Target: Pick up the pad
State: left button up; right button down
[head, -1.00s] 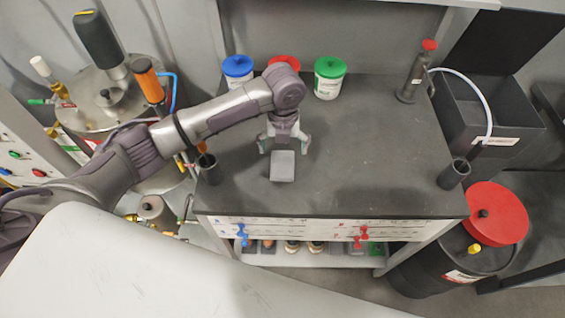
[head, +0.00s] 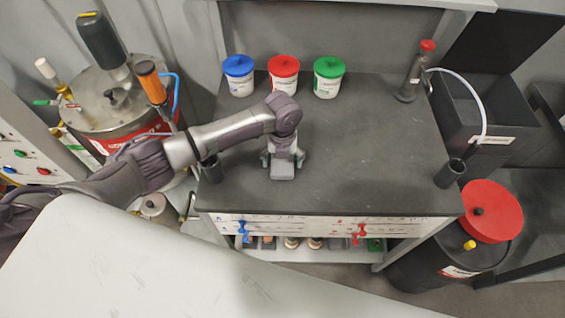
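The pad (head: 282,173) is a small grey block near the front middle of the dark bench top. My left gripper (head: 283,162) is right over it, pointing down, with its fingers spread on the left and right sides of the pad. The gripper hides the far part of the pad. I see no clear sign that the fingers press on it. My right gripper is not in view.
The dark bench top (head: 370,150) is clear to the right. Blue (head: 238,75), red (head: 284,73) and green-lidded (head: 328,77) tubs stand at the back. Dark cups stand at the left (head: 211,170) and right (head: 450,173) edges. A red-topped pump (head: 412,75) is at the back right.

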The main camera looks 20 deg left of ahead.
aim_at(283, 161)
pick_arm(q)
jog(key=c, duration=0.6)
jog(key=shift+w+r, duration=0.1)
jog(key=shift+r, duration=0.45)
notch_tip(283, 161, up, 3)
jog(key=shift+f+b, duration=0.2)
jog(key=shift+b, duration=0.6)
jog(key=shift+s+d+r+b, duration=0.55)
jog(key=shift+d+r, duration=0.7)
jog(key=shift+d, duration=0.65)
jog(key=shift+s+d+r+b, duration=0.5)
jog(key=shift+d+r, duration=0.7)
jog(key=shift+d, duration=0.65)
jog(key=shift+s+d+r+b, duration=0.55)
jog(key=shift+d+r, duration=0.7)
jog(key=shift+d, duration=0.65)
